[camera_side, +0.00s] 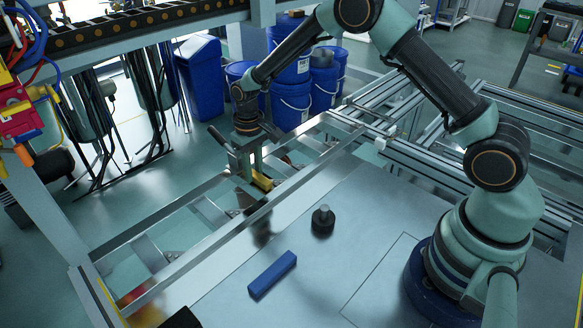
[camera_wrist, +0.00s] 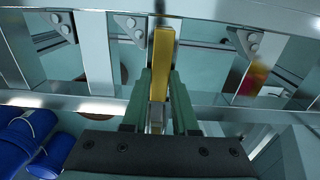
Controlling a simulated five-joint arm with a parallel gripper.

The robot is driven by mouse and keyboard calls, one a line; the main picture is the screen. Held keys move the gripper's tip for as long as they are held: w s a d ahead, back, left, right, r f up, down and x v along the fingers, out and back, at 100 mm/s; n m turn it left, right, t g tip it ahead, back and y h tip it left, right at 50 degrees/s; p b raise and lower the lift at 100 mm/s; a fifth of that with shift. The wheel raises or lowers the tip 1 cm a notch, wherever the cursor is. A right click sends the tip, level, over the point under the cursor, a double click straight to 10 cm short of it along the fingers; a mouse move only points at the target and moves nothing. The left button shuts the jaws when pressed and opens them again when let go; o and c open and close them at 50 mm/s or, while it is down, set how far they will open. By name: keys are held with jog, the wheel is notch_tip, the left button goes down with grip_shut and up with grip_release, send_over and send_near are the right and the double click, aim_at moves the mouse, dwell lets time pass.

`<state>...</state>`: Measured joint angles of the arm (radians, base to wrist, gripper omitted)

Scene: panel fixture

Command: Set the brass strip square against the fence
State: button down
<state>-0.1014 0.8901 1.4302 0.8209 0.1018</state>
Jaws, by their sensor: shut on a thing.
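The brass strip (camera_wrist: 162,56) is a yellow bar between the green fingers of my gripper (camera_wrist: 161,92) in the wrist view. My gripper is shut on it. The strip points away from the fingers, and its far end is close to a metal rail (camera_wrist: 240,11); I cannot tell whether they touch. In the side view the strip (camera_side: 262,182) shows as a small yellow piece beside my gripper (camera_side: 254,175), over the metal frame (camera_side: 305,172). I cannot tell for sure which part is the fence.
A blue bar (camera_side: 272,275) and a dark round knob (camera_side: 323,221) stand on the grey table (camera_side: 330,268). Cross members and brackets (camera_wrist: 252,42) fill the frame around the strip. Blue buckets (camera_side: 292,105) stand behind.

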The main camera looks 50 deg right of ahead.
jog(key=shift+s, duration=0.55)
dwell(0.9)
jog(key=shift+f, duration=0.1)
dwell(0.5)
jog(key=c, duration=0.6)
grip_release()
notch_tip(320, 180, up, 12)
jog(key=s+d+r+t, duration=0.3)
jog(key=s+r, duration=0.5)
jog(key=r, duration=0.3)
jog(key=s+d+r+t, duration=0.1)
jog(key=s+d+t, duration=0.1)
jog(key=s, duration=0.9)
jog(key=shift+s+r+t, duration=0.2)
jog(key=shift+r+t, duration=0.1)
